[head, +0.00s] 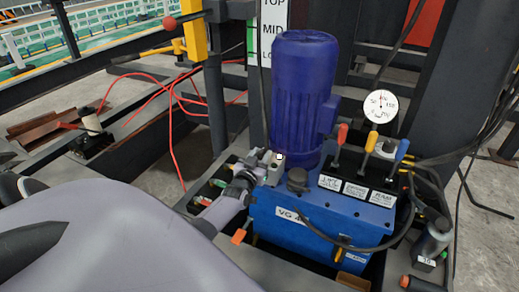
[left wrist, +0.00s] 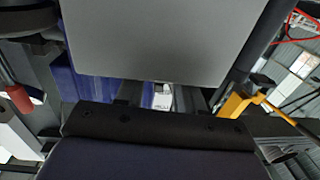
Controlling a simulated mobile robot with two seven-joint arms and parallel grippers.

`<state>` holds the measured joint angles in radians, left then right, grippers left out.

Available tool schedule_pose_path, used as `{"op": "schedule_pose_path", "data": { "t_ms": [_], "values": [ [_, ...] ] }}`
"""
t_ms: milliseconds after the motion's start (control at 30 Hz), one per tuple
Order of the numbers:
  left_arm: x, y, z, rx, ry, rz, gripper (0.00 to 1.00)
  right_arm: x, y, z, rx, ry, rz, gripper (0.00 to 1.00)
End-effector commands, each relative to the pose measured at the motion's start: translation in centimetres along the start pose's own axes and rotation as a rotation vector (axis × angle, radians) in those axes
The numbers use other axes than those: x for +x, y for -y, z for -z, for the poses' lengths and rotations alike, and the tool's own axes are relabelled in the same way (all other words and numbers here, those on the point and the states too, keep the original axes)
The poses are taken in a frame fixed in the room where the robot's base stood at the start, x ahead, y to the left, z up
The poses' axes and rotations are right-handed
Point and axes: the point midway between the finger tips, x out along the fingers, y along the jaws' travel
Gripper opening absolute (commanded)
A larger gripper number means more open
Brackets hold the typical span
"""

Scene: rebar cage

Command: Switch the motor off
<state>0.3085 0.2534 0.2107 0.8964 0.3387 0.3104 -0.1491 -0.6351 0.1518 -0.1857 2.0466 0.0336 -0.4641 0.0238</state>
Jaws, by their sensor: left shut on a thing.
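The blue finned motor (head: 303,95) stands upright on the blue power unit tank (head: 325,215). A small grey switch box (head: 273,167) sits at the motor's foot on its left side. My left gripper (head: 259,171) comes in from the left and is shut at this box. In the left wrist view, a small pale part, seemingly the switch (left wrist: 162,97), shows between the dark fingers (left wrist: 160,95). A large grey plate of my own hides much of that view, and the switch's position cannot be read. My right gripper is not in view.
Red, yellow and blue-tipped levers (head: 370,142) rise from a labelled valve block right of the motor. A round pressure gauge (head: 381,105) stands behind them. Black hoses (head: 345,245) loop over the tank. A dark frame post (head: 255,90) is close behind the gripper.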

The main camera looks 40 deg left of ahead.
Motion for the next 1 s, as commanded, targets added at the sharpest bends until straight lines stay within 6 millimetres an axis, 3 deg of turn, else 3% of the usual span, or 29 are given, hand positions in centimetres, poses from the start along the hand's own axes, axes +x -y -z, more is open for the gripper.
{"op": "schedule_pose_path", "data": {
  "t_ms": [500, 1000],
  "values": [
    [0.1, -0.6, -0.06, -0.003, 0.0, 0.274, 0.07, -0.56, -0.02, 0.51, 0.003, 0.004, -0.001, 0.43],
    [0.21, -0.54, 0.14, 0.003, -0.005, 0.326, 0.07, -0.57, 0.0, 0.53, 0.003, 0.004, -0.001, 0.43]
  ]
}}
